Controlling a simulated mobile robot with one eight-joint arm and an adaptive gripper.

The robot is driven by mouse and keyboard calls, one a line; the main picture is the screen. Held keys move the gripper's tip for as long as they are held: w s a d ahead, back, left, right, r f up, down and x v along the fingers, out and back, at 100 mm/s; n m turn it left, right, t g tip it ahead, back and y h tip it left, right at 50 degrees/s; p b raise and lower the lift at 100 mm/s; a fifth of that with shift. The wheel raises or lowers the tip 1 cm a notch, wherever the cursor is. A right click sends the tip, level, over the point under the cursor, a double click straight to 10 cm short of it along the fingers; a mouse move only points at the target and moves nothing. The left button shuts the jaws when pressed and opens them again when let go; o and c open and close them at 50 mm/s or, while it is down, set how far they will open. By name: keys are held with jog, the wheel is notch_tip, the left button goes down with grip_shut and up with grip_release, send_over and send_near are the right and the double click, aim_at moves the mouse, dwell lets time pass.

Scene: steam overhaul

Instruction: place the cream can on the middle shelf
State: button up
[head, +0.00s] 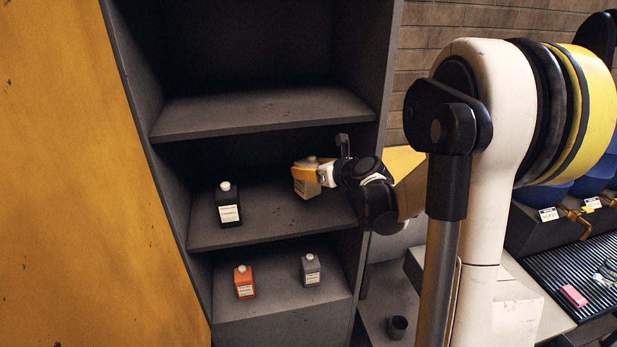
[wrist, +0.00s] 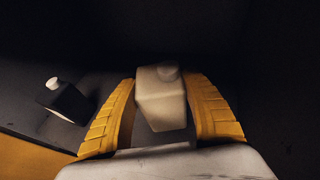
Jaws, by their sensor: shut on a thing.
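The cream can (head: 306,178) is a pale, boxy can with a round cap, inside the shelf unit at the middle shelf (head: 272,218). My gripper (head: 314,177) reaches in from the right and is shut on it. In the wrist view my gripper (wrist: 164,112) has its yellow fingers on both sides of the cream can (wrist: 161,100), which looks slightly tilted. I cannot tell whether the can's base touches the shelf.
A black can (head: 228,205) stands at the left of the middle shelf and also shows in the wrist view (wrist: 66,101). An orange can (head: 244,282) and a grey can (head: 310,270) stand on the lower shelf. The upper shelf (head: 260,112) is empty.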

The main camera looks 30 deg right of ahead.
notch_tip(320, 180, down, 4)
jog(key=shift+r, duration=0.25)
jog(key=shift+s, duration=0.1)
jog(key=shift+f, duration=0.1)
jog(key=o, duration=1.4)
